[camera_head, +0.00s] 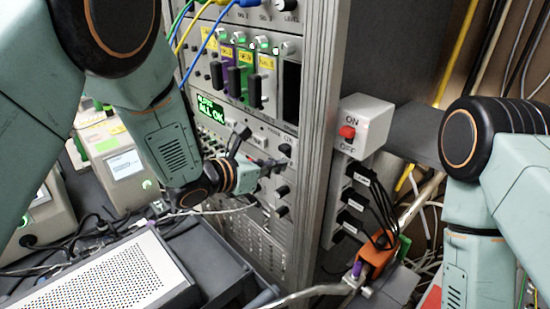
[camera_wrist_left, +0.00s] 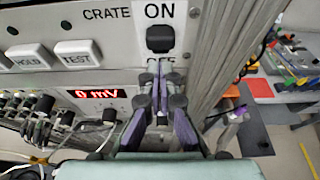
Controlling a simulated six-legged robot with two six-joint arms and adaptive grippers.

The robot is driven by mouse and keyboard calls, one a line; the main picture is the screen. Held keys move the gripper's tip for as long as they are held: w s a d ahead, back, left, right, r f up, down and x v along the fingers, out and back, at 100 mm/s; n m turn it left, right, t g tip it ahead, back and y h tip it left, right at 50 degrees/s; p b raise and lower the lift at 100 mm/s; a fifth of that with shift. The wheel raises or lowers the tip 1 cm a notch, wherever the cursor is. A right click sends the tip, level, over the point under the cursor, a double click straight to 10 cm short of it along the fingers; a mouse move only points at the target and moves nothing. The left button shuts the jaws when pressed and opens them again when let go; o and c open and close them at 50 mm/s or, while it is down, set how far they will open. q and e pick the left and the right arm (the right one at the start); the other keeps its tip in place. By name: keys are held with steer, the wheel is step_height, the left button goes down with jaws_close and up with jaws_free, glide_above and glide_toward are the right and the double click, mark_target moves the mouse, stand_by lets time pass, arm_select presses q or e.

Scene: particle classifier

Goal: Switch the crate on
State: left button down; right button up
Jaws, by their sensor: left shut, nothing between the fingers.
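The crate switch (camera_wrist_left: 160,38) is a black rocker on a white plate, with CRATE and ON printed by it and a partly covered OFF below. My left gripper (camera_wrist_left: 160,84) is shut and empty, with its fingertips just below the switch over the OFF label. I cannot tell whether they touch the panel. In the head view my left gripper (camera_head: 268,166) is at the rack's front panel, near its right edge. I cannot make out the crate switch there. My right arm shows at the right, but its gripper is out of view.
A grey box with a red ON/OFF switch (camera_head: 347,132) sits on the rack's side, above black plugs. The wrist view shows HOLD and TEST buttons (camera_wrist_left: 77,54) and a red display (camera_wrist_left: 96,93). A perforated case (camera_head: 105,278) stands at front left. Cables hang nearby.

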arm_select(q)
steer(key=shift+f, duration=0.85)
steer(key=v, duration=0.9)
steer(key=shift+s+a, duration=0.2)
steer(key=shift+a, duration=0.2)
steer(key=shift+s+r, duration=0.15)
steer(key=shift+s, duration=0.1)
steer(key=shift+w, duration=0.2)
